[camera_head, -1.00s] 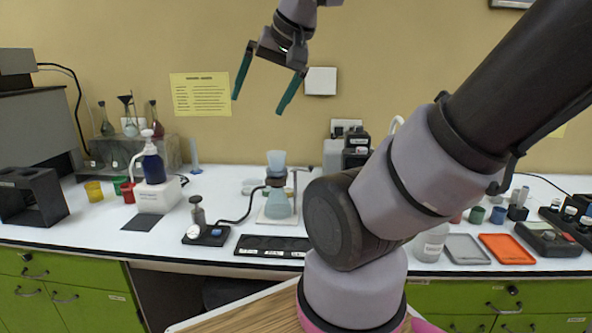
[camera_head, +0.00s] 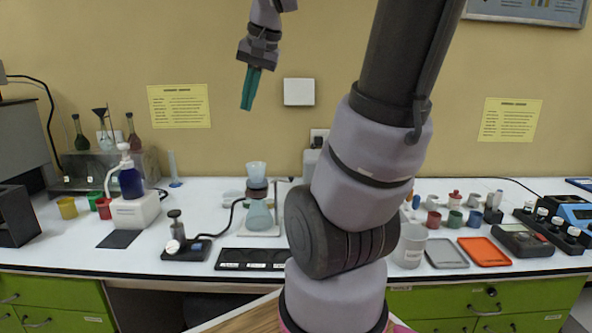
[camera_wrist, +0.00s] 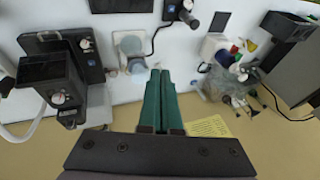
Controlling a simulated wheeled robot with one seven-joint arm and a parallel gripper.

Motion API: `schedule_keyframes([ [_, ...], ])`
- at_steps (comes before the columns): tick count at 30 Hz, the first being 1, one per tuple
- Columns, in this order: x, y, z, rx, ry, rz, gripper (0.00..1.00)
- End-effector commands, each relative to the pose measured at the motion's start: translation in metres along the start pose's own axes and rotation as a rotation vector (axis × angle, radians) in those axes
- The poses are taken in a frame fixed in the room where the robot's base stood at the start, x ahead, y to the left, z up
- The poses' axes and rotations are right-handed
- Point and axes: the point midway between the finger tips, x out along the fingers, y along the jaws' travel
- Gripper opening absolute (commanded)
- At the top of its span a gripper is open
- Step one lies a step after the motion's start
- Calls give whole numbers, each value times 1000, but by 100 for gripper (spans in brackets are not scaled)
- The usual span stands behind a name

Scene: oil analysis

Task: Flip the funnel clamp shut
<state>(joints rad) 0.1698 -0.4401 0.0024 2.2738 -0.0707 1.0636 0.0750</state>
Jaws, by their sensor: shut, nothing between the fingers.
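The funnel (camera_head: 256,172) is a pale blue cup atop a flask (camera_head: 259,214) with light blue liquid, on a white stand base near the middle of the bench. A dark band, seemingly the clamp (camera_head: 257,189), sits between funnel and flask; whether it is open or shut is too small to tell. My gripper (camera_head: 247,108) is high above the bench in front of the wall, its teal fingers together and empty. The wrist view shows the closed fingers (camera_wrist: 160,75) pointing towards the flask assembly (camera_wrist: 131,50), clearly apart from it.
A small pump (camera_head: 182,240) with a dark hose stands left of the flask. A black tray (camera_head: 250,259) lies in front. My arm hides the bench right of the flask. A blue bottle (camera_head: 130,182) stands farther left. Grey and orange trays (camera_head: 484,251) lie at right.

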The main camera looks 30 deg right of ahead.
Motion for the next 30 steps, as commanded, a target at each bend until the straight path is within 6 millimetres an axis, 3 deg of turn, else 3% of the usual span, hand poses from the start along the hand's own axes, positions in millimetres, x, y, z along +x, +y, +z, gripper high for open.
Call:
schedule_keyframes([
  [3,15,10,-39,110,-51,58,0],
  [11,53,50,-116,348,-156,166,0],
  [18,98,110,-177,574,-253,255,0],
  [24,131,162,-209,730,-319,309,0],
  [30,149,192,-222,811,-354,335,0],
])
